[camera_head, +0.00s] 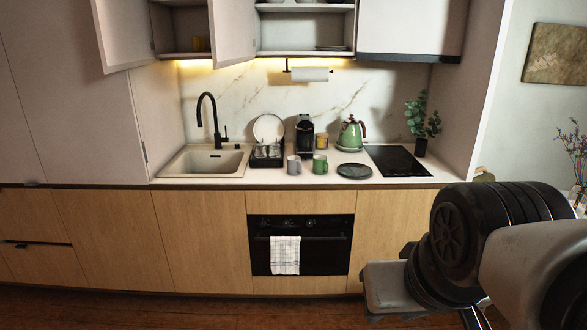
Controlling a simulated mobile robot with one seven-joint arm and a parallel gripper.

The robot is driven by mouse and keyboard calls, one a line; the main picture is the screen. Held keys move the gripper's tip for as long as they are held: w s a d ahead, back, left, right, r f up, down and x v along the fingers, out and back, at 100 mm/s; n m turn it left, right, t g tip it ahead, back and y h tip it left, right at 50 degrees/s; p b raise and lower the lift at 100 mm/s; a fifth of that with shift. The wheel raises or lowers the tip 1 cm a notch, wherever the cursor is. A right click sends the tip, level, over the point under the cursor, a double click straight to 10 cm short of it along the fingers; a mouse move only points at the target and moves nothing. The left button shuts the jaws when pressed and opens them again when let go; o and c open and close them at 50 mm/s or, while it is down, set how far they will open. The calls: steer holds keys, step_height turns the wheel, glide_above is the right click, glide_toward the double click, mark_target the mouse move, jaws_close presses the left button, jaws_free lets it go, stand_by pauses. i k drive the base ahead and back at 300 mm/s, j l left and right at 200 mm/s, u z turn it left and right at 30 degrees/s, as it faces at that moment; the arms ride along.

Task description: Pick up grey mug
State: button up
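The grey mug (294,166) stands upright on the counter, just right of the dish rack and left of the green mug (320,164). My arm fills the lower right of the view, in front of the cabinets and well apart from the mug. The fingers of my gripper do not show, so I cannot see whether it holds anything.
The dark dish rack (266,160) with a plate stands beside the sink (205,161). A black coffee machine (305,136) and green kettle (351,134) stand behind the mugs. A dark plate (354,171) lies to the right, before the black cooktop (397,161). The floor in front is clear.

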mark_target(295, 166)
steer(key=i+l+u, duration=0.4)
steer(key=i, duration=0.55)
steer(key=i+l+u, duration=0.35)
steer(key=i+l, duration=0.25)
steer(key=i, duration=0.35)
steer(key=i+l+u, duration=0.4)
steer(key=i+l, duration=0.4)
